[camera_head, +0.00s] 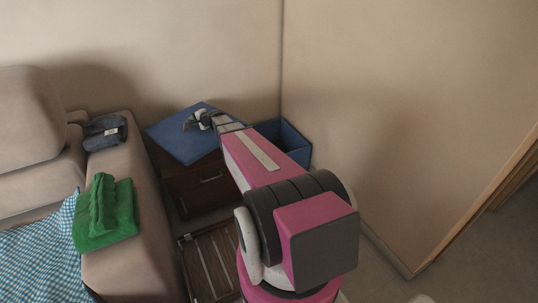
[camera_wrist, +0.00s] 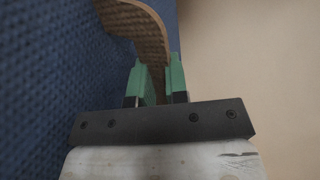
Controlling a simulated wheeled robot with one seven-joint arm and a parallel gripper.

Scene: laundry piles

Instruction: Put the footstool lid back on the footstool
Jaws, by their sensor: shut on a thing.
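The footstool lid (camera_head: 178,140) is a flat blue square in the head view, over the dark wooden cabinet. I cannot tell whether it rests on the cabinet or hangs just above. In the wrist view its blue woven surface (camera_wrist: 45,90) fills the left side. My gripper (camera_wrist: 161,84) has its green fingertips shut on a brown curved strap (camera_wrist: 148,22) at the lid. My gripper (camera_head: 199,121) also shows over the lid in the head view. The blue footstool (camera_head: 295,146) stands open to the right of the cabinet, partly hidden behind my arm.
The dark wooden cabinet (camera_head: 197,183) has a drawer with a handle. A slatted wooden item (camera_head: 208,268) lies on the floor before it. A beige sofa (camera_head: 130,190) at left bears a green cloth (camera_head: 105,215), folded jeans (camera_head: 104,132) and a checked cloth (camera_head: 38,260). Walls close off the corner.

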